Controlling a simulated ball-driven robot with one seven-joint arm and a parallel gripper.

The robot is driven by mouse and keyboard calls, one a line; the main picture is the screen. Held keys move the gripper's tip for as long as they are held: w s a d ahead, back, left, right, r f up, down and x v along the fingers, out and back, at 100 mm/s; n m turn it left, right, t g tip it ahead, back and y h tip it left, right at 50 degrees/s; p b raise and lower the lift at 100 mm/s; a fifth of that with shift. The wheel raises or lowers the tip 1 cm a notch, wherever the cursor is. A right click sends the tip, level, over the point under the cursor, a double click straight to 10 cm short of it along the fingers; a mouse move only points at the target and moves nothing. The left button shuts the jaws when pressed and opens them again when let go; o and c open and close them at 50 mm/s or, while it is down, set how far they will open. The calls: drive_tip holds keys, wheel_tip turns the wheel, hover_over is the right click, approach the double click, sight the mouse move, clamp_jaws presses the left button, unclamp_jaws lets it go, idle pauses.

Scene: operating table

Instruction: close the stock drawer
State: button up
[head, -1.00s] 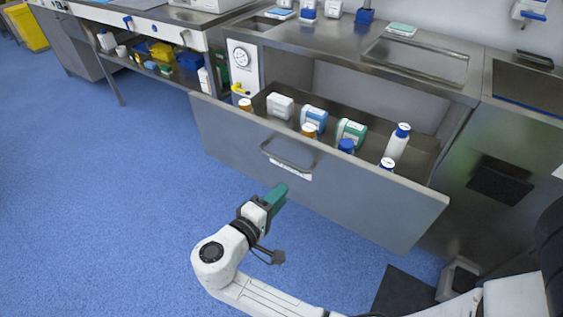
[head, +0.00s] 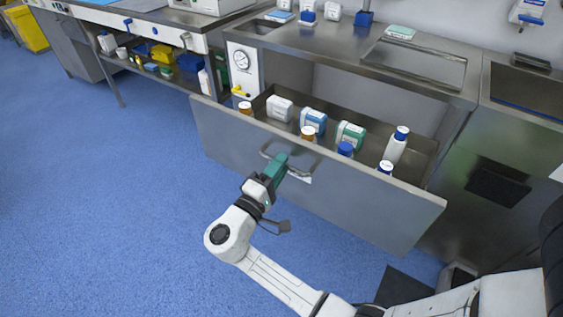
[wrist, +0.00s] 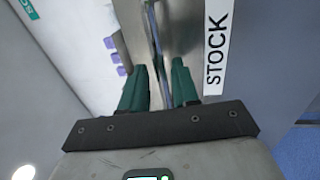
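The stock drawer (head: 350,205) is pulled out from under the steel counter, its grey front facing me. Its bar handle (head: 304,172) sits near the middle of the front and shows in the wrist view (wrist: 152,25). A white label (wrist: 217,50) reading STOCK is beside the handle in the wrist view. My gripper (head: 280,160) is at the handle, its green fingers overlapping it in the head view. In the wrist view my gripper (wrist: 158,68) has its fingers apart, with the bar running into the gap between them. Whether they touch it I cannot tell.
The drawer holds several bottles and boxes, including a white bottle with a blue cap (head: 395,146) and a white box (head: 280,108). A gauge panel (head: 241,70) stands beside its left end. Blue floor (head: 110,200) is clear to the left and in front.

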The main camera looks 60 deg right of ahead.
drive_tip(key=shift+d+r, duration=0.1)
drive_tip(key=shift+d, duration=0.55)
drive_tip(key=shift+c, duration=0.4)
clamp_jaws()
drive_tip(key=shift+r, duration=0.1)
